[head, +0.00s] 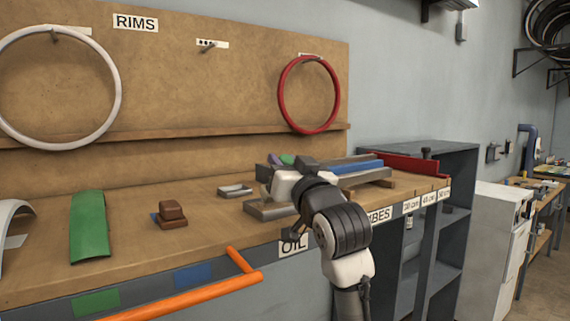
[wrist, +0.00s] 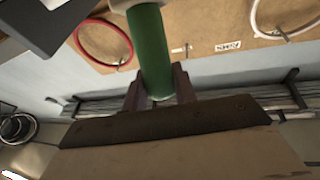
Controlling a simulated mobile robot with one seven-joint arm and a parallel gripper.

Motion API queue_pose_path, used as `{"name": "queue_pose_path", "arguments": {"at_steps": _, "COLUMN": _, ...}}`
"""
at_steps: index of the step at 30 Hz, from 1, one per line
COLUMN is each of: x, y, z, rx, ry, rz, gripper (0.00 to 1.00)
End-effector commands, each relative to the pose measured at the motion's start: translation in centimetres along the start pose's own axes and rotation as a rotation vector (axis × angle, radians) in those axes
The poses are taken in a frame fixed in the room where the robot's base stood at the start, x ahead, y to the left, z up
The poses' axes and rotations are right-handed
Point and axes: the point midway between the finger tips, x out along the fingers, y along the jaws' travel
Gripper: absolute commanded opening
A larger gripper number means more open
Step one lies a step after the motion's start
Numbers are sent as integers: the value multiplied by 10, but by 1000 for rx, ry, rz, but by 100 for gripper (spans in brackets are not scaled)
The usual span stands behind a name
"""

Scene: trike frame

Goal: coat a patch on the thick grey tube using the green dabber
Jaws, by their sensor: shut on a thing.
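My gripper (wrist: 157,95) is shut on the green dabber (wrist: 152,50). In the wrist view its dark fingers stand on both sides of the green handle, and a pale part shows at the handle's far end. In the head view my gripper (head: 285,190) is over the right part of the bench, behind the OIL label; my wrist hides the held dabber there. A grey tube (head: 343,160) lies at the back right of the bench beside a blue one, partly behind my arm. I cannot tell whether the dabber touches anything.
A low grey block (head: 266,211) lies just left of my gripper, and a small grey tray (head: 235,190) behind it. A brown block (head: 172,210) and a green curved piece (head: 89,228) lie further left. An orange rail (head: 190,297) runs along the front. A red rim (head: 309,95) hangs behind.

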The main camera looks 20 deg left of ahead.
Motion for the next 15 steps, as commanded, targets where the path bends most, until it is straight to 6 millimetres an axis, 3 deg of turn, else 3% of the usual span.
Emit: {"name": "queue_pose_path", "arguments": {"at_steps": 15, "x": -2, "y": 1, "z": 6, "rx": 0, "ry": 1, "rz": 0, "gripper": 0}}
